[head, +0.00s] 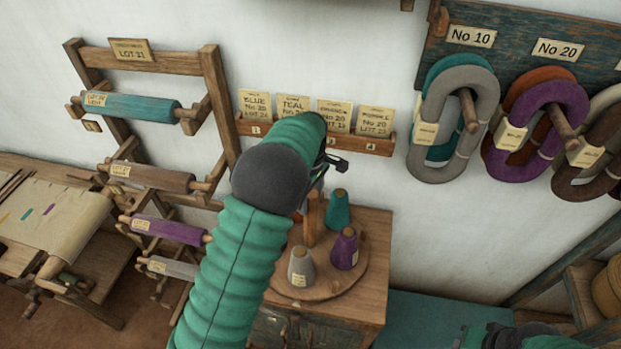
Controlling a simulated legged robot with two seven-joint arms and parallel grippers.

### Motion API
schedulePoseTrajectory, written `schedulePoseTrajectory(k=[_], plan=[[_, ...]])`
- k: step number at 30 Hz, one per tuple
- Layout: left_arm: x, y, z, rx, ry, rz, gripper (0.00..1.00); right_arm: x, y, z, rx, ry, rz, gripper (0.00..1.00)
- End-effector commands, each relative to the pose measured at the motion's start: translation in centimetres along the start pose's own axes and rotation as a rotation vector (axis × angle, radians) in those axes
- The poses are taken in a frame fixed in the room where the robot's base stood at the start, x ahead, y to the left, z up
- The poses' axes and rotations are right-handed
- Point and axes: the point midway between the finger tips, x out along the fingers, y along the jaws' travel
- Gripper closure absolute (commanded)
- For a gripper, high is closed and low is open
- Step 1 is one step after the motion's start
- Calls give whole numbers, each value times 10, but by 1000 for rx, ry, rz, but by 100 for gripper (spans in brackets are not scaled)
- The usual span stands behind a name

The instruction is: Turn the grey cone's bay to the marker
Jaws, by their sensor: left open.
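A round wooden turntable (326,290) sits on a small cabinet, with an upright wooden post (313,222). The grey cone (301,266) stands upright at its front left. A purple cone (345,249) stands to the right and a teal cone (336,209) at the back. My left gripper (338,164) is open and empty, above and behind the turntable, near the card rack. My left arm hides the turntable's left side. I cannot make out the marker. At the bottom right only part of my right arm shows, without its gripper.
The wooden cabinet (374,275) has a bare strip of top at the right. A wall rack (375,144) holds several lot cards behind the gripper. Yarn hanks (455,85) hang on pegs at the right. A roller frame (212,95) stands at the left.

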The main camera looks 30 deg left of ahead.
Motion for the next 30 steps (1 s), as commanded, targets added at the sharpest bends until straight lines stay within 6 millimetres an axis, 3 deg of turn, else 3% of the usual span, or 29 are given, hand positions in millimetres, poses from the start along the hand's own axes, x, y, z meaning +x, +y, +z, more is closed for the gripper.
schedulePoseTrajectory(k=[3,9,13,18,30], plan=[[-32,3,0,0,1,9,40,15,0,4,0,0,0,64],[-91,3,-2,-1,2,6,40,25,0,6,0,0,0,64],[-118,3,-3,-2,2,4,40,27,0,6,0,0,0,64],[-133,3,-3,-2,1,2,40,28,0,7,0,0,0,64],[-133,2,-2,-1,0,1,40,27,0,6,0,0,0,64]])
